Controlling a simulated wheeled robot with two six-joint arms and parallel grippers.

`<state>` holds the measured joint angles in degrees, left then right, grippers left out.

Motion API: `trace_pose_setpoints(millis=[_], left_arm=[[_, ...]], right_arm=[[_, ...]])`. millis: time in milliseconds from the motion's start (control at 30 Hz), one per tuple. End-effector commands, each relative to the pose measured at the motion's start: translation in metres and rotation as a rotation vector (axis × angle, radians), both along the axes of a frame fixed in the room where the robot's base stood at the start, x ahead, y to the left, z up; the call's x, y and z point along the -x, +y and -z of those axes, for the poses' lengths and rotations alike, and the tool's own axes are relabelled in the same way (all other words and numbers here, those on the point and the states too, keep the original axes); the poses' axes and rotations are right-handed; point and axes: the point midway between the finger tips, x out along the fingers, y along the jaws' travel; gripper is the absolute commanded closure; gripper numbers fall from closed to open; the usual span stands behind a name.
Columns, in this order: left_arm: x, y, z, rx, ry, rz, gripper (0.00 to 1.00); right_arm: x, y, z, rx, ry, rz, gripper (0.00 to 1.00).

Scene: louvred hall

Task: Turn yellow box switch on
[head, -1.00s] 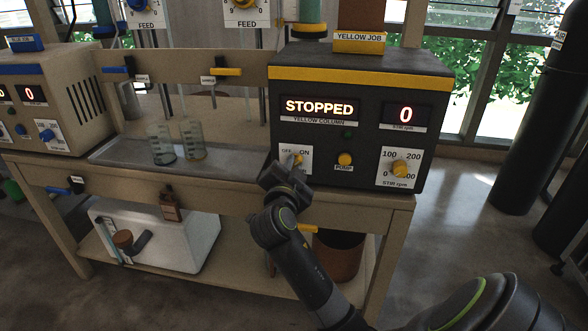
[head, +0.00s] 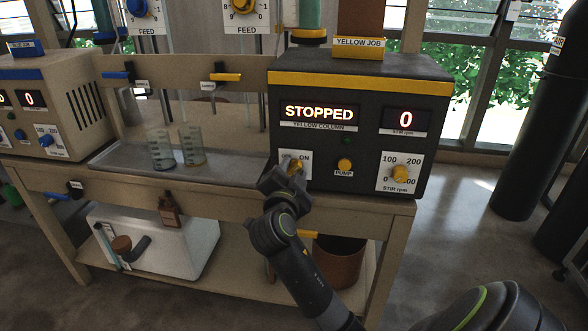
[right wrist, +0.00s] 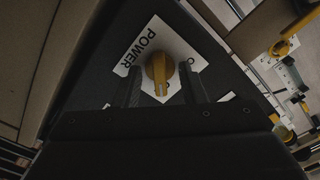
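The yellow box (head: 385,85) is a dark control box with a yellow stripe on the worktable, its display reading STOPPED. Its yellow switch knob (head: 297,167) sits on a white plate at the lower left of the front panel. My right gripper (head: 287,168) is right at this knob. In the right wrist view, the knob (right wrist: 160,69) lies between my two spread fingers, with a gap on each side, beside the word POWER. My left gripper is not in view.
A yellow pump button (head: 345,164) and a stir dial (head: 399,173) are right of the switch. Two glass beakers (head: 162,150) stand on the tray to the left. A yellow-handled valve (head: 226,76) is above the beakers.

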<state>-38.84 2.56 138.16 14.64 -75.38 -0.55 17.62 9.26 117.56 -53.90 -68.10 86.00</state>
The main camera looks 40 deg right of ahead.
Motion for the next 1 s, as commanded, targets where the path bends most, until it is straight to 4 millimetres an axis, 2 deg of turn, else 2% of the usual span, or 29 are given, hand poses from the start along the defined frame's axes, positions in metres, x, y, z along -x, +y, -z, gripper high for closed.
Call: trace_pose_setpoints(millis=[500,667,1000], left_arm=[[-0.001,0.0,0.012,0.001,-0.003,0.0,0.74],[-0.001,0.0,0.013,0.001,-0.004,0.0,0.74],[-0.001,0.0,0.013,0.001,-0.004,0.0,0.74]], right_arm=[[0.04,0.045,0.003,-0.007,-0.001,-0.001,0.63],[0.046,0.05,0.001,-0.002,-0.001,0.0,0.63],[0.046,0.051,0.0,-0.001,0.0,-0.001,0.63]])
